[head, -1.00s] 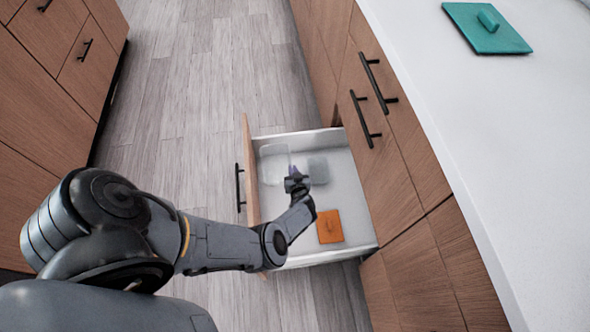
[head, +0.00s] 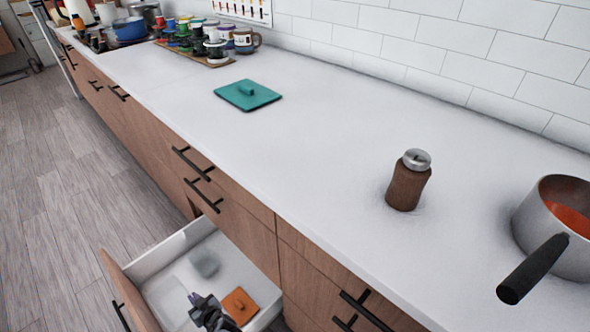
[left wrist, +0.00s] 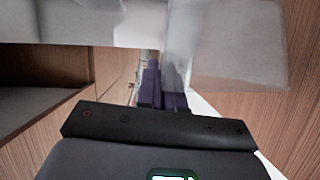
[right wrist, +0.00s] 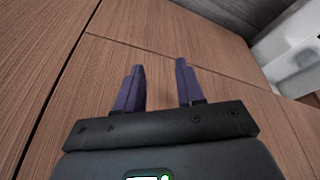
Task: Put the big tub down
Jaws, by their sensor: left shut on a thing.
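The big tub (head: 168,298), clear and translucent, shows in the head view at the open drawer, near the drawer front. I cannot tell whether it rests on the drawer floor. My left gripper (head: 204,305) is at the tub's right side. In the left wrist view, the purple fingers (left wrist: 162,85) are shut on the tub's thin wall, and the cloudy tub (left wrist: 240,58) spreads to the right. My right gripper (right wrist: 160,85) is open and empty, facing a wooden cabinet front in the right wrist view; it is out of the head view.
The open drawer (head: 180,243) also holds a small grey tub (head: 204,262) and an orange lid (head: 240,304). On the white counter (head: 320,140) are a teal lid (head: 247,96), a brown shaker (head: 409,182) and a saucepan (head: 560,225). Jars crowd the far end; the middle is largely clear.

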